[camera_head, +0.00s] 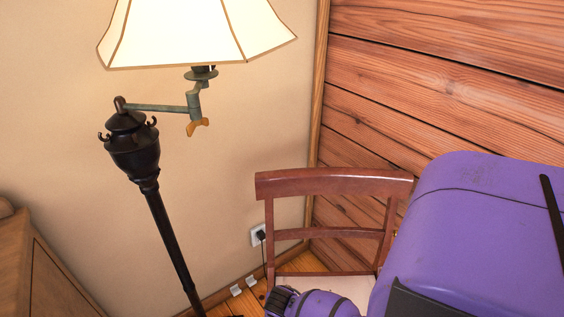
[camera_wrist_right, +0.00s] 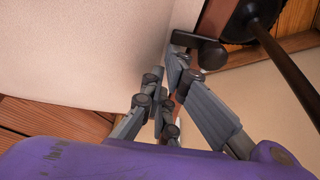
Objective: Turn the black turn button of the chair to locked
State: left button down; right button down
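The reddish-brown wooden chair (camera_head: 335,184) stands in the corner, with a pale seat (camera_head: 350,285) partly hidden by my purple right arm. In the right wrist view the pale seat (camera_wrist_right: 85,45) fills the upper left. A black turn button (camera_wrist_right: 209,53), a short dark bar with a rounded end, shows at the seat's edge. My right gripper (camera_wrist_right: 164,66) has its grey fingers drawn close together just below the button. One fingertip overlaps the button's near side; I cannot tell whether it touches. No button shows in the head view. My left gripper is not in view.
A black floor lamp (camera_head: 168,230) with a cream shade (camera_head: 195,30) stands left of the chair. A wooden cabinet (camera_head: 40,275) is at the lower left. A wall outlet (camera_head: 256,236) with a plugged cord is behind the chair. Plank wall (camera_head: 450,80) closes the right side.

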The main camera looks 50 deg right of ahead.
jog(key=shift+s+a+f, duration=0.1)
jog(key=shift+s+f, duration=0.2)
jog(key=shift+s, duration=0.5)
jog(key=shift+s+p, duration=0.45)
jog(key=shift+s, duration=0.15)
jog(key=shift+r, duration=0.15)
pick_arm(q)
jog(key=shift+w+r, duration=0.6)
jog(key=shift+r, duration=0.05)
pick_arm(e)
jog(key=v, duration=0.2)
jog(key=w+v, duration=0.1)
jog(key=v, duration=0.5)
jog(key=shift+w+r, duration=0.25)
